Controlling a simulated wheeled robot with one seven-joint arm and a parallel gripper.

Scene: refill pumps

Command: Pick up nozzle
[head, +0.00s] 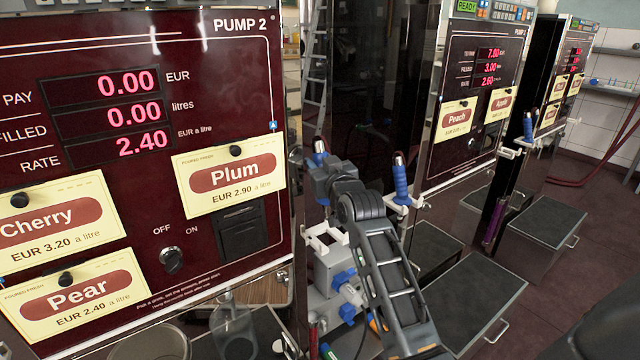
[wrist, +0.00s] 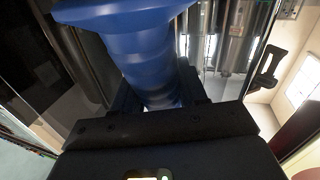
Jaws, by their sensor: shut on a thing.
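A blue nozzle (wrist: 150,60) with a ridged grip fills the upper middle of the wrist view. My gripper (wrist: 148,104) is shut around it, one dark finger on each side. In the head view, the blue top of this nozzle (head: 319,152) shows just above my gripper (head: 322,180), beside the right edge of the Pump 2 panel. A second blue nozzle (head: 401,182) stands upright in a white holder to the right.
The Pump 2 panel (head: 150,215) with Cherry, Pear and Plum cards stands close on the left. Further pumps (head: 478,85) stand at the right, one with another blue nozzle (head: 528,127). Low dark platforms (head: 470,300) with handles lie below. Open floor (head: 590,200) is at far right.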

